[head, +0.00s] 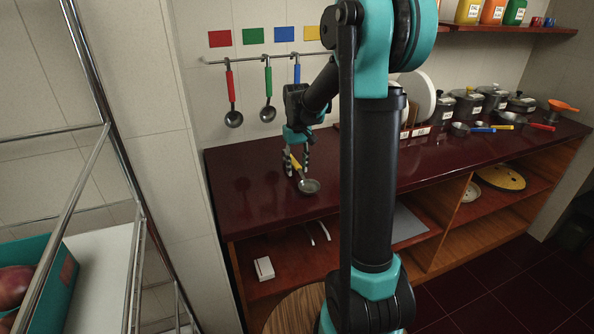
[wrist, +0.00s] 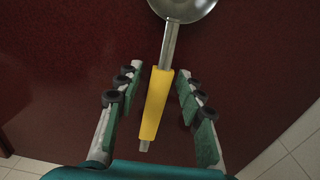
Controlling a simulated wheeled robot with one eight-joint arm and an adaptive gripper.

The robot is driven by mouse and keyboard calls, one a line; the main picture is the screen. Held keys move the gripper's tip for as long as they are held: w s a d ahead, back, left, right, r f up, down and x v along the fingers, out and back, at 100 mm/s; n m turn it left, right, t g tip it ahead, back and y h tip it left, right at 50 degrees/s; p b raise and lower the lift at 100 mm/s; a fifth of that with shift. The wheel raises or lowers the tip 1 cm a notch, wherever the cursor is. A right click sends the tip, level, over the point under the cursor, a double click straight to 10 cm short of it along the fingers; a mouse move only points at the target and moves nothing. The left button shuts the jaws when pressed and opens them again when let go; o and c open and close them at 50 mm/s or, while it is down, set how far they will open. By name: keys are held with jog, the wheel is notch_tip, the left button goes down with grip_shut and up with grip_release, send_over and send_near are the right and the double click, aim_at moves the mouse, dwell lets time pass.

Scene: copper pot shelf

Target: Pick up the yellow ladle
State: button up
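The yellow ladle has a yellow handle (wrist: 156,104) and a metal bowl (head: 309,186). It lies on or just above the dark red countertop (head: 400,167); the exact height is hard to tell. In the wrist view the handle runs between the two fingers of my gripper (wrist: 159,95), with the bowl at the top edge. The fingers are spread, with a gap on both sides of the handle. In the head view my gripper (head: 297,168) points down around the handle, above the counter's left part.
A red ladle (head: 231,90), a green ladle (head: 268,88) and a blue-handled one (head: 297,70) hang from a wall rail beneath coloured squares. Plates (head: 424,97) and several pots (head: 466,104) stand on the right. A metal rack (head: 120,200) is at the left.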

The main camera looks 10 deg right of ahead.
aim_at(297, 165)
grip_shut()
notch_tip(297, 165, up, 20)
dwell(0.8)
